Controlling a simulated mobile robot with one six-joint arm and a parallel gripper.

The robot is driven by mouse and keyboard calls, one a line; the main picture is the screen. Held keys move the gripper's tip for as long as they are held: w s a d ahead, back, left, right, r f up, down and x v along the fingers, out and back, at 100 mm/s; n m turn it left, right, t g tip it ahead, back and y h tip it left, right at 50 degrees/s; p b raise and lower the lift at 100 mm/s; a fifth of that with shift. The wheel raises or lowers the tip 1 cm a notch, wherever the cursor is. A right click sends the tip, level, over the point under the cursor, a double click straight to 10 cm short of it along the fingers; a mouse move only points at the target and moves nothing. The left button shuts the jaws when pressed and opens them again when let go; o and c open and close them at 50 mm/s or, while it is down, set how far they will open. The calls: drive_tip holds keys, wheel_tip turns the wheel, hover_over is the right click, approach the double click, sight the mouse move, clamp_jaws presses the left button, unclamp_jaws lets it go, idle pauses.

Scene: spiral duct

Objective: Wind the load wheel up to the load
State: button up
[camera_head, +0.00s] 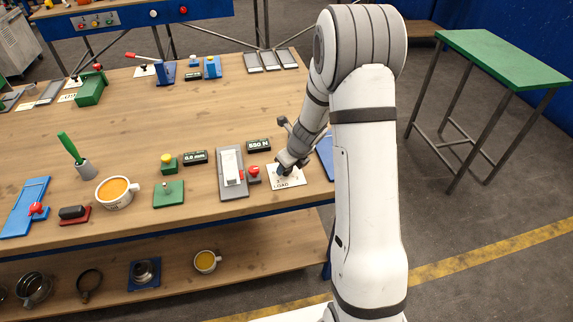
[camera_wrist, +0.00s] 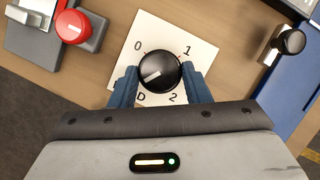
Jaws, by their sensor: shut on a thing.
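The load wheel is a round black knob (camera_wrist: 158,72) with a white pointer line, on a white plate (camera_wrist: 180,35) marked 0, 1 and 2. The line slants toward the lower left of the wrist view. My gripper (camera_wrist: 160,74) has its blue fingers on both sides of the knob, shut on it. In the head view my gripper (camera_head: 284,168) is over the LOAD plate (camera_head: 293,181) at the bench's right end and hides most of the knob. A small black display (camera_head: 258,145) behind it shows a reading in N.
A second display (camera_head: 195,157) reads about 0.0 mm. A blue fixture (camera_head: 325,157) is close on the right. A green table (camera_head: 500,55) stands apart.

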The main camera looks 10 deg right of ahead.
drive_tip(key=shift+w+r, duration=0.1)
drive_tip(key=o, duration=1)
drive_tip(key=shift+c, duration=0.2)
drive_tip(key=p+v, duration=0.1)
drive_tip(key=v, duration=0.6)
drive_tip(key=shift+s+r, duration=0.2)
drive_tip(key=shift+r, duration=0.1)
drive_tip(key=s+a+r+n, duration=0.4)
drive_tip(key=s+r+n, duration=0.9)
drive_tip(key=n, duration=0.3)
drive_tip(key=s+r+n+h, duration=0.1)
drive_tip(key=s+r+n, duration=0.1)
drive_tip(key=s+n, duration=0.4)
drive_tip(key=s+d+r+n+h, duration=0.1)
drive_tip(key=s+r+n, duration=0.1)
drive_tip(key=s+n, duration=0.5)
drive_tip(key=shift+s+d+r+n, duration=0.2)
drive_tip(key=shift+d+r+n, duration=0.15)
drive_tip(key=shift+n, duration=0.25)
